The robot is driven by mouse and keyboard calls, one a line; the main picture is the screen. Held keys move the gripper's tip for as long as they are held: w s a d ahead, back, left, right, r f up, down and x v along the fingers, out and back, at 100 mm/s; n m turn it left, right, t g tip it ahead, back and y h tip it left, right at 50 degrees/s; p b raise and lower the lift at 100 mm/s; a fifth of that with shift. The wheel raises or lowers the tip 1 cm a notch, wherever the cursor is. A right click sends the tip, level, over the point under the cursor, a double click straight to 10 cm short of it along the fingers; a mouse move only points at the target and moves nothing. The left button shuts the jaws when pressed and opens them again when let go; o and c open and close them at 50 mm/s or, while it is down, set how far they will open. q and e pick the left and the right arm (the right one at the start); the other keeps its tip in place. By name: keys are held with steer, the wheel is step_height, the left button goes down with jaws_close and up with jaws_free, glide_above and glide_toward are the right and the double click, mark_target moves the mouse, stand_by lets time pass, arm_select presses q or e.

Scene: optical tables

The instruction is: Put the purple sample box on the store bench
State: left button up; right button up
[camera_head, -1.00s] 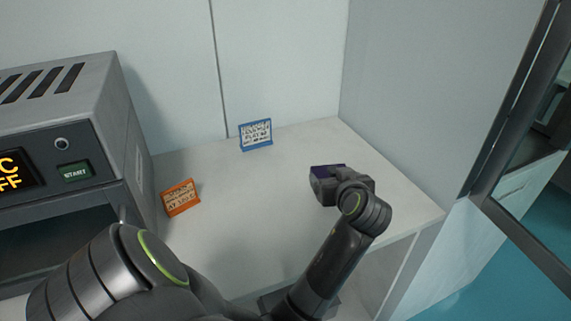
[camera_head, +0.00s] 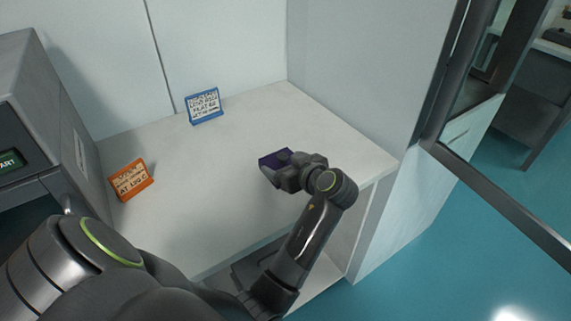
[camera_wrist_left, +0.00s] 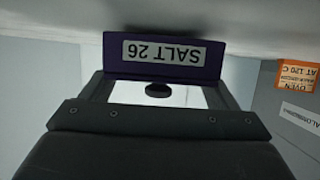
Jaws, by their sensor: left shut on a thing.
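The purple sample box (camera_head: 271,159) is a small dark box over the right part of a white bench top (camera_head: 225,195). My left gripper (camera_head: 283,170) is shut on it and covers its near side. In the left wrist view the box (camera_wrist_left: 216,56) sits at the fingertips, its white label reading "SALT 26" upside down. I cannot tell whether the box touches the bench top or is just above it. My right gripper is not in view.
A blue-framed sign (camera_head: 204,105) stands at the back of the bench and an orange sign (camera_head: 131,180) at the left. A grey oven (camera_head: 40,130) borders the left side. A wall panel (camera_head: 345,75) closes the right back. The bench between the signs and box is clear.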

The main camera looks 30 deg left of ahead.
arm_select(q)
steer(key=shift+f, duration=0.15)
steer(key=o, duration=1.1)
steer(key=shift+f, duration=0.15)
steer(key=shift+r, duration=0.2)
